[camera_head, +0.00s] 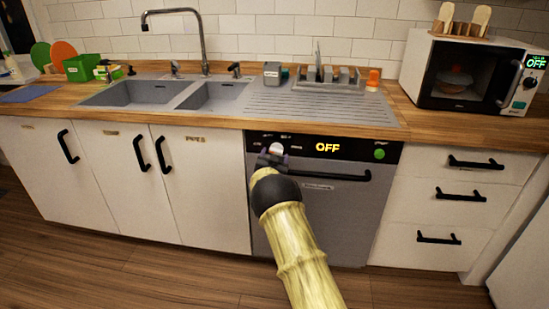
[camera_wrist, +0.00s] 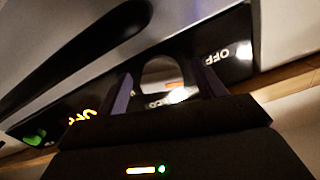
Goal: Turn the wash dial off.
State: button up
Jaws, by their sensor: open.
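The wash dial (camera_head: 277,148) is a pale round knob on the black control panel at the top of the dishwasher (camera_head: 330,205). The display (camera_head: 328,147) beside it reads OFF in yellow. My gripper (camera_head: 270,158) is right at the dial, partly covering it in the head view. In the wrist view, the dial (camera_wrist: 160,70) shows between my two open fingers (camera_wrist: 165,84), one on each side. I cannot tell whether they touch it. White OFF lettering (camera_wrist: 226,54) is printed on the panel near the dial. The display is blurred in the wrist view.
A green button (camera_head: 379,154) sits at the panel's right end. The dishwasher's dark bar handle (camera_head: 335,177) runs just below the panel and passes close to my gripper in the wrist view (camera_wrist: 80,50). The wooden counter (camera_head: 440,120) overhangs above.

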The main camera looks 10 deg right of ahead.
jog(key=p+v, duration=0.1)
jog(key=v, duration=1.6)
jog(key=shift+s, duration=0.2)
jog(key=shift+r, duration=0.1)
jog(key=s+d+r+n+g+y, duration=0.1)
jog(key=s+d+n+g+y, duration=0.4)
jog(key=s, duration=1.2)
jog(key=s+r+n+g+y, duration=0.1)
jog(key=s+g, duration=0.8)
jog(key=s, duration=0.8)
notch_tip(320, 180, up, 26)
jog(key=p, duration=2.6)
jog(key=shift+s+d+g, duration=0.2)
jog(key=shift+s+g, duration=0.1)
jog(key=shift+s, duration=0.1)
